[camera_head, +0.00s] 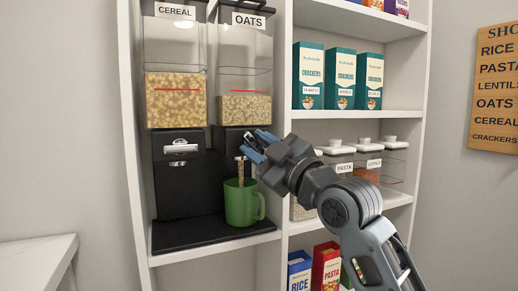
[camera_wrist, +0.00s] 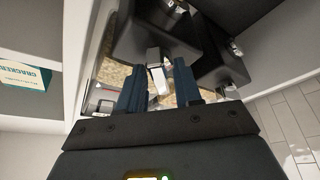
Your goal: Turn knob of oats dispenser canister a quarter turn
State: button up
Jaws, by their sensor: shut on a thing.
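The oats dispenser canister (camera_head: 244,75) is clear, labelled OATS and partly filled with oats. Its black base (camera_head: 226,140) is below. My gripper (camera_head: 258,146) reaches in from the right to the base front and is shut on the knob. The knob is mostly hidden by my fingers in the head view. In the wrist view, the pale metal knob (camera_wrist: 155,68) sits between the two blue fingers of my gripper (camera_wrist: 159,82). A narrow tan column that looks like oats (camera_head: 241,168) runs below the outlet into the green mug (camera_head: 241,205).
The cereal canister (camera_head: 175,95) with its silver knob (camera_head: 181,147) stands to the left. Cracker boxes (camera_head: 341,78) fill the upper right shelf. Lidded jars (camera_head: 368,162) stand below, behind my arm. A white shelf divider (camera_head: 284,80) is close to my gripper.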

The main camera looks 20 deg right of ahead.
jog(key=m+h+p, duration=0.1)
jog(key=m, duration=0.1)
jog(key=m+t+h+p, duration=0.1)
jog(key=m+p, duration=0.1)
jog(key=m, duration=0.1)
jog(key=m+h+p, duration=0.1)
jog(key=m, duration=0.1)
jog(key=shift+a+m+t, duration=0.25)
jog(key=shift+m+t, duration=0.05)
jog(key=m+h+p, duration=0.2)
jog(key=m+p, duration=0.1)
jog(key=m, duration=0.1)
jog(key=shift+f, duration=0.2)
jog(key=shift+m+h+p, duration=0.3)
jog(key=shift+m+h, duration=0.1)
jog(key=o, duration=0.7)
jog(key=shift+o, duration=0.2)
jog(key=b+v, duration=0.1)
jog(key=v, duration=0.6)
jog(key=shift+s+f, duration=0.25)
